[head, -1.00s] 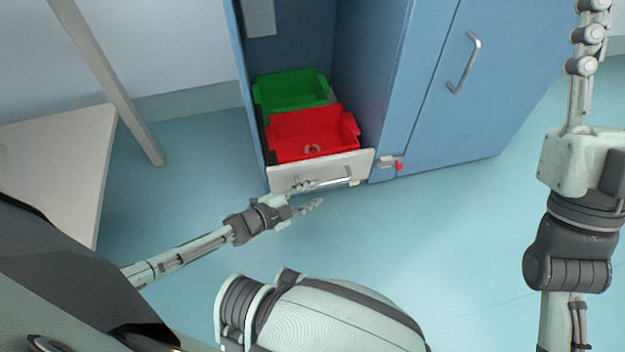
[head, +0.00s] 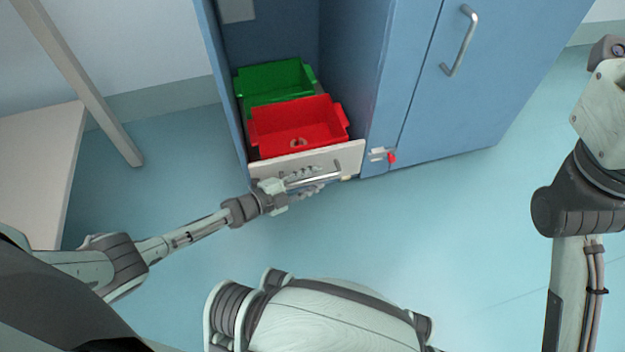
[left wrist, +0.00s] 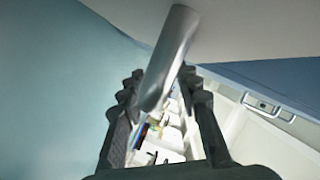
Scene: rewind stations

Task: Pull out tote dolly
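The tote dolly has a pale front panel (head: 262,170) with a metal bar handle (head: 322,177). It sits low in the open bay of a blue cabinet and carries a red tote (head: 300,143) in front and a green tote (head: 275,78) behind. My left gripper (head: 302,181) is at the handle, in front of the panel. In the left wrist view its two dark fingers (left wrist: 165,112) are spread apart. The handle bar (left wrist: 172,55) runs between and beyond them, with no clear contact. My right gripper is out of view; only its arm shows at the right.
The blue cabinet (head: 425,110) has a closed door with a handle at the right. A red latch piece (head: 391,158) is by the bay's right edge. A pale table (head: 40,160) with a post stands at the left. The floor before the dolly is clear.

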